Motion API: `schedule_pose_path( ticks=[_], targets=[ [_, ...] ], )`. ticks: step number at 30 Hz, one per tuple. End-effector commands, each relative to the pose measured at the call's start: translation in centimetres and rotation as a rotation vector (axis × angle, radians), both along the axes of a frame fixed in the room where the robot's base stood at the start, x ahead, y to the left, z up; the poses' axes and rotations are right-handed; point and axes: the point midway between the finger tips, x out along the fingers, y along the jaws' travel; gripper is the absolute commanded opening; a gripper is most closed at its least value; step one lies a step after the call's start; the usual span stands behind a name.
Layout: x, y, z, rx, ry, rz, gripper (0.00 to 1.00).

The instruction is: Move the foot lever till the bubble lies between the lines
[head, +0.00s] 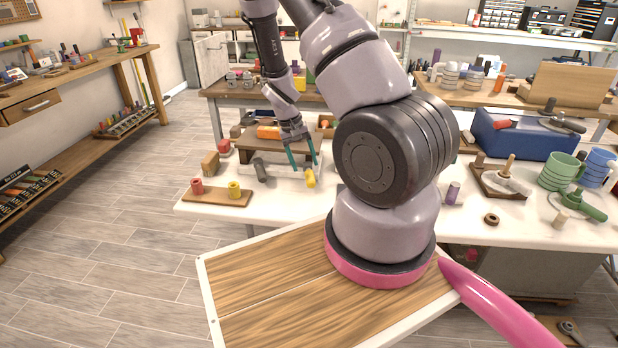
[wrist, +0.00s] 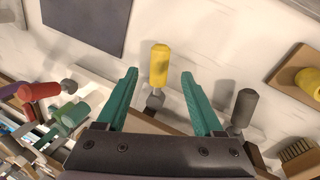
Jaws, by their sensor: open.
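A short lever with a yellow handle (head: 310,178) stands at the front of a pale fixture on the white table; its yellow handle (wrist: 159,65) also shows in the wrist view. My gripper (head: 304,162) is open above it. In the wrist view the open teal fingers (wrist: 160,76) lie on either side of the handle, with a gap on both sides. A similar lever with a dark grey handle (head: 261,170) is to the left; it shows right of the fingers in the wrist view (wrist: 245,107). I cannot make out the bubble or its lines.
A wooden board (head: 216,198) with a red and a yellow piece lies at the table's front left. In the wrist view, a red handle (wrist: 38,90) and a green part (wrist: 74,114) are left of the fingers. A blue toolbox (head: 520,138) stands on the right.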

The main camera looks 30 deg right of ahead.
Motion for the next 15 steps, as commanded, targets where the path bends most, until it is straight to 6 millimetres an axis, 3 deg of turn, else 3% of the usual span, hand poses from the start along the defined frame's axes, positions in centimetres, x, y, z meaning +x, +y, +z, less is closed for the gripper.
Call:
schedule_pose_path(
  ticks=[6, 15],
  targets=[
    [-0.4, -1.1, -4.0, 0.001, 0.002, -0.003, 0.69],
    [-0.6, -1.6, -6.3, 0.001, 0.0, 0.0, 0.69]
  ],
)
